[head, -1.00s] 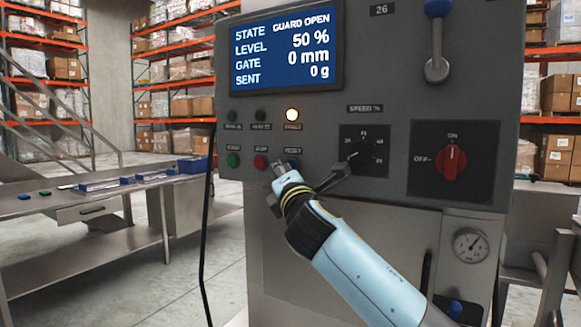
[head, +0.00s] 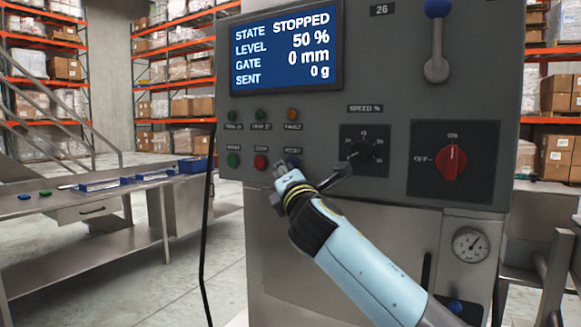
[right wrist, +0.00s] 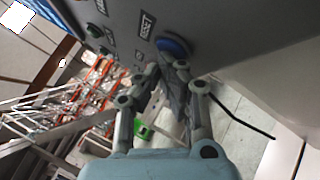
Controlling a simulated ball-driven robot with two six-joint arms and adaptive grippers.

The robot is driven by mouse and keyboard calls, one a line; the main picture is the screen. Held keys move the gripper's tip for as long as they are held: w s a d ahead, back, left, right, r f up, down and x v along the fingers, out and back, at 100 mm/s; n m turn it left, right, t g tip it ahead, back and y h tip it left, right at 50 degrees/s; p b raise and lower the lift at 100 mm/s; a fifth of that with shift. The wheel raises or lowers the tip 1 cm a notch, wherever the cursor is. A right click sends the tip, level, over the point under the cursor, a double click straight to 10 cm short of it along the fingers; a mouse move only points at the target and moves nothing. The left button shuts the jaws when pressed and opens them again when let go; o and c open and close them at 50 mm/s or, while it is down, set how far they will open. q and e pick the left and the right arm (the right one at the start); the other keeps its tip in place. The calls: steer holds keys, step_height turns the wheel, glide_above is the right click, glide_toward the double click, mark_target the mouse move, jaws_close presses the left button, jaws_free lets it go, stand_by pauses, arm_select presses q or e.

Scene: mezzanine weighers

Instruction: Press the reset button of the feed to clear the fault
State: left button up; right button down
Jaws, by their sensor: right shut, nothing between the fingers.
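The blue reset button (head: 294,161) sits at the right end of the lower button row on the grey control panel, partly hidden by my gripper. In the right wrist view the button (right wrist: 172,46) shows beside its RESET label. My right gripper (head: 280,165) is shut and empty, with its fingertips close to the button; in the wrist view the fingertips (right wrist: 166,70) appear just below it. I cannot tell whether they touch. The fault lamp (head: 292,115) is dull amber, and the screen (head: 286,47) reads STOPPED, 50 %, 0 mm, 0 g. My left gripper is out of view.
A green button (head: 233,160) and a red button (head: 260,162) are left of the reset button. The black speed knob (head: 362,151) and the red rotary switch (head: 452,162), pointing to ON, are to the right. A steel bench (head: 70,210) stands at the left.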

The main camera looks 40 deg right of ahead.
steer(key=shift+s+a, duration=0.35)
steer(key=shift+a, duration=0.45)
steer(key=shift+s+a+p, duration=0.2)
steer(key=shift+s+a, duration=0.1)
steer(key=shift+a, duration=0.45)
steer(key=shift+s+a+p, duration=0.25)
steer(key=shift+s+a, duration=0.1)
steer(key=shift+a, duration=0.45)
steer(key=shift+s+a+p, duration=0.2)
steer(key=shift+s+a, duration=0.1)
steer(key=shift+a, duration=0.45)
